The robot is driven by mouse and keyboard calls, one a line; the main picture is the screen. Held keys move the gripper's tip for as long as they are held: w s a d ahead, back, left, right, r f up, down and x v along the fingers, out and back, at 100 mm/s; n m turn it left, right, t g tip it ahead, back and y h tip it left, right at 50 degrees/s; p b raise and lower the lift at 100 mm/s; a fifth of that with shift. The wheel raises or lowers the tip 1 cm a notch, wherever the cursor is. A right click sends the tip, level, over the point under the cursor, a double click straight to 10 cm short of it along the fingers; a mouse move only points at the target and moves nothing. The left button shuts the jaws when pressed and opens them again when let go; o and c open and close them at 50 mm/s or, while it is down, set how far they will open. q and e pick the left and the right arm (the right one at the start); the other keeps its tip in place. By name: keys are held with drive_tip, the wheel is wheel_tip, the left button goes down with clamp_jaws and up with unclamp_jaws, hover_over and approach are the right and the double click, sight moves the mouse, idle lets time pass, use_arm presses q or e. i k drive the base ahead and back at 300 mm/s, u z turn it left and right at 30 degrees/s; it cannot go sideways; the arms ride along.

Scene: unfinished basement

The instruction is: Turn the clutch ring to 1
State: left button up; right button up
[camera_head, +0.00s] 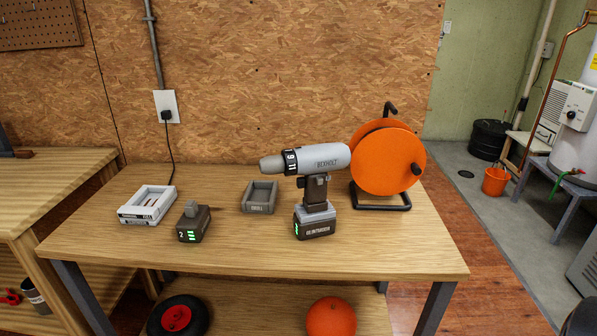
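A cordless drill (318,187) with a light grey body stands upright on its dark battery on the wooden workbench (400,251), its nose pointing left. Its clutch ring (291,162) is a dark band behind the chuck (271,165). White numbers on the band appear to read 9 and 11; a 1 setting cannot be made out, and part of the ring faces away. Green lights show on the drill's battery. Neither of my grippers is in view.
Left of the drill are a grey tray (259,197), a loose battery (193,223) with green lights, and a white charger (147,205) plugged into the wall outlet (167,106). An orange cable reel (387,161) stands close behind the drill at right. The bench's front strip is clear.

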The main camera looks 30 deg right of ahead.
sight(289, 155)
drive_tip(key=z, duration=1.95)
drive_tip(key=k, duration=0.8)
drive_tip(key=u, duration=0.75)
